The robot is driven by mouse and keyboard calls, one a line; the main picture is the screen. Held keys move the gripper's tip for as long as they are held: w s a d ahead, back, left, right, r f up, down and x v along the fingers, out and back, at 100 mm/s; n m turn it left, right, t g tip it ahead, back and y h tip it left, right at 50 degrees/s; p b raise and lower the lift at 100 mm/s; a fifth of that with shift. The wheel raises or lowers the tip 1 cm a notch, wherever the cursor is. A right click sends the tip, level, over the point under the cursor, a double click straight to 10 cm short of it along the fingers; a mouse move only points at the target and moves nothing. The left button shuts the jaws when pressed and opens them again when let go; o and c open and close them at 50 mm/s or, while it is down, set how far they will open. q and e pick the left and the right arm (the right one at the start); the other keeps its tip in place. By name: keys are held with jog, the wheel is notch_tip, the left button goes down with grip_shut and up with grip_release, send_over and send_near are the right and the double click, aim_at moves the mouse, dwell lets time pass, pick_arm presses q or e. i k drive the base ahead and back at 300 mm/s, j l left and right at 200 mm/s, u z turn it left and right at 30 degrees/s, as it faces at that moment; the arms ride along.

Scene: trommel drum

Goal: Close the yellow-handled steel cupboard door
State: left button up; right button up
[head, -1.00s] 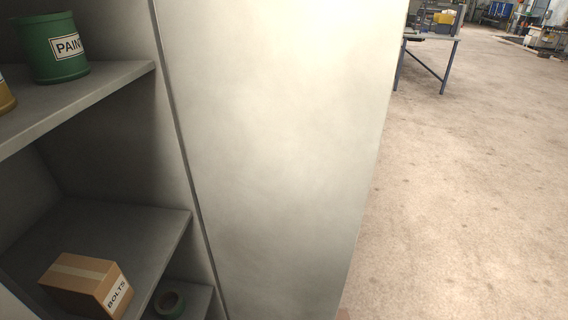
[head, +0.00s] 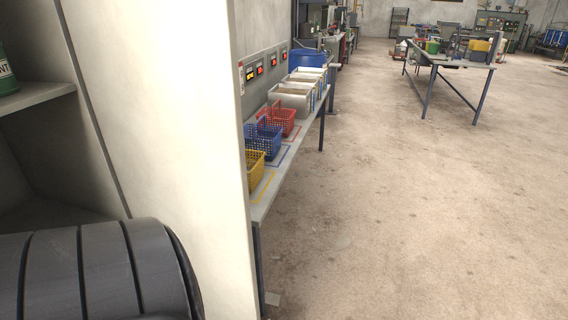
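The steel cupboard (head: 36,98) stands open at the left of the head view, with part of its shelves showing. A tall pale steel panel (head: 165,140) runs beside the shelf opening, past a dark vertical seam. It looks like the cupboard door standing open, seen close up. No yellow handle shows on the visible face. A dark ribbed part of my own arm covers the lower left corner. Neither of my grippers is in view.
Right of the panel, a bench (head: 262,205) carries yellow, blue and red baskets and pale bins. Another table (head: 450,62) stands farther back. The floor (head: 400,220) at the right is clear.

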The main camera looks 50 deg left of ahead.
aim_at(161, 77)
jog(key=i+l+u, duration=0.2)
jog(key=i+u, duration=0.15)
jog(key=i+l+u, duration=0.4)
jog(key=i+u, duration=0.15)
jog(key=u, duration=0.3)
jog(key=i+u, duration=0.2)
jog(key=u, duration=0.2)
jog(key=i+u, duration=0.2)
jog(key=u, duration=0.25)
jog(key=i+l+u, duration=0.1)
jog(key=u, duration=0.3)
jog(key=i, duration=0.05)
